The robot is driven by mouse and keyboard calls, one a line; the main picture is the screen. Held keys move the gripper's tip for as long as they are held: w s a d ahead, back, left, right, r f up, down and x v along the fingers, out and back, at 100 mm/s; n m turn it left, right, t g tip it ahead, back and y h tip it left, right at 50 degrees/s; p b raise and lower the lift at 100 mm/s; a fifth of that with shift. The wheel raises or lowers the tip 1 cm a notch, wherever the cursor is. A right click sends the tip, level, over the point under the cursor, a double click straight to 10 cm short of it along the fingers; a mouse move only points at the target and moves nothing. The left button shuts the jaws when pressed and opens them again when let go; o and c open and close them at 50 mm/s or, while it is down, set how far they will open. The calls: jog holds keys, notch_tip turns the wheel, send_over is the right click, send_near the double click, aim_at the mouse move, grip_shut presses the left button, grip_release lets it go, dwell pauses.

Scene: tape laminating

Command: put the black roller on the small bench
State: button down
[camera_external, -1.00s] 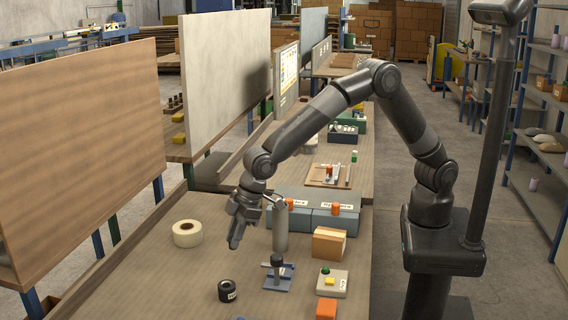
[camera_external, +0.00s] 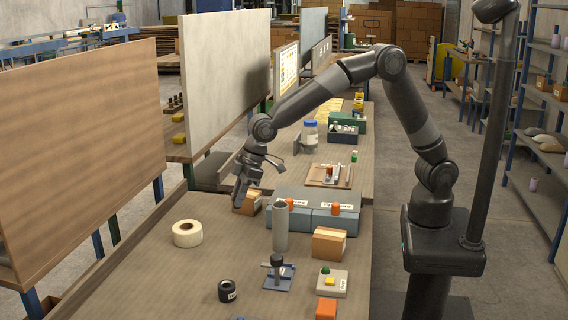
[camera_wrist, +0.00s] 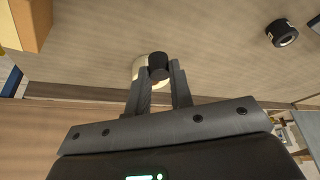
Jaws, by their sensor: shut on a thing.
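My gripper (camera_external: 238,202) is shut on the black roller (camera_wrist: 158,66), whose dark round end shows between the fingertips in the wrist view. In the external view the roller cannot be told apart from the dark fingers. The gripper is above the left part of the near worktable, in front of a small cardboard box (camera_external: 247,201). I cannot tell for sure which piece is the small bench. A blue stand with a black upright part (camera_external: 278,278) is on the near table, in front of a tall grey cylinder (camera_external: 280,228).
A white tape roll (camera_external: 187,233) and a black tape roll (camera_external: 228,291) lie on the near table (camera_external: 150,285). Blue-grey bins (camera_external: 333,220), another cardboard box (camera_external: 328,242) and a button box (camera_external: 331,283) stand to the right. Upright panels border the left.

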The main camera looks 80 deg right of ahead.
jog(key=w+d+m+h, duration=0.25)
jog(key=d+m, duration=0.55)
jog(key=d, duration=3.4)
jog(key=s+d+m+h, duration=0.2)
jog(key=s+d+m, duration=0.2)
jog(key=s+d, duration=0.85)
jog(key=s+d+m+h, duration=0.1)
jog(key=s+d+m, duration=0.2)
jog(key=s+d, duration=0.95)
jog(key=s+d+m+g+h, duration=0.15)
jog(key=s+d+m, duration=0.45)
jog(key=s+d, duration=1.1)
jog(key=shift+n, duration=0.3)
jog(key=w+f, duration=0.2)
jog(key=w, duration=0.1)
jog(key=w+a+f, duration=0.1)
jog(key=w+f, duration=0.1)
jog(key=w, duration=0.1)
jog(key=w+a+f, duration=0.1)
jog(key=w+f, duration=0.1)
jog(key=w, duration=0.1)
jog(key=shift+f, duration=0.35)
jog(key=shift+w+a+f, duration=0.1)
jog(key=shift+w+f, duration=0.05)
jog(key=shift+f, duration=1.9)
